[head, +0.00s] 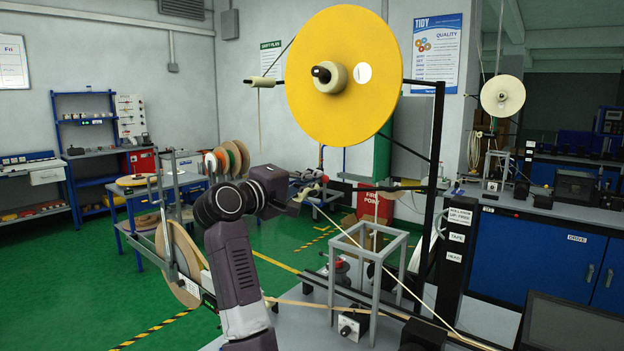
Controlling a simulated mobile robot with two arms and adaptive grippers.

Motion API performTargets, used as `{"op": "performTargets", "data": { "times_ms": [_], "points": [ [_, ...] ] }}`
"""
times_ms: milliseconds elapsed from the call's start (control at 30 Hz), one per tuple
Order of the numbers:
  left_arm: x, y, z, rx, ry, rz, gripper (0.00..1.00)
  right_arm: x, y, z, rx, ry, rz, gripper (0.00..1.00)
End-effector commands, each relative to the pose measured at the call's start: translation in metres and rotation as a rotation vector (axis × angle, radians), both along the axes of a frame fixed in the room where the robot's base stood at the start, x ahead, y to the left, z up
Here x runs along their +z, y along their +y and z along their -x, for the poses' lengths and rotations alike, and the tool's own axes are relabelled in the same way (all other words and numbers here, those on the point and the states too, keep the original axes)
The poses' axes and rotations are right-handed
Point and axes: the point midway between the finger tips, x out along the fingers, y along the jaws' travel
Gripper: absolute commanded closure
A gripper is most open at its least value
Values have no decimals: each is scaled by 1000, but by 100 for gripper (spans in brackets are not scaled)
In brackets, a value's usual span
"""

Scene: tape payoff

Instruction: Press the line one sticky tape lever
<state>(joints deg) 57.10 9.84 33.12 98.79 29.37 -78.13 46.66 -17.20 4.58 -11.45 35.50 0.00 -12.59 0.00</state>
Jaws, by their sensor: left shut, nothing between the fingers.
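A large yellow tape reel (343,120) hangs on a dark post frame above the near bench. A pale strip runs down from its side past a grey metal stand (383,250). My right gripper is not in view.
A labelled black post (457,245) stands right of the stand. A tan strip (290,303) crosses the near bench past a small control box (353,326). A large disc (178,264) stands left of my arm. Blue cabinets (538,252) are at right; green floor is open at left.

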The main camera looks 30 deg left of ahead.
Motion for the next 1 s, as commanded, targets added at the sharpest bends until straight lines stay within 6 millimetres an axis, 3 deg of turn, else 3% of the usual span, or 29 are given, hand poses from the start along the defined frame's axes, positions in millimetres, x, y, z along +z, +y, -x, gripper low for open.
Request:
{"op": "performTargets", "data": {
  "times_ms": [367,1000],
  "points": [
    [1,-8,1,-1,-9,-125,100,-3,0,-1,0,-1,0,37],
    [-3,-44,4,-1,-53,-703,100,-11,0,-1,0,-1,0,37]
  ]
}}
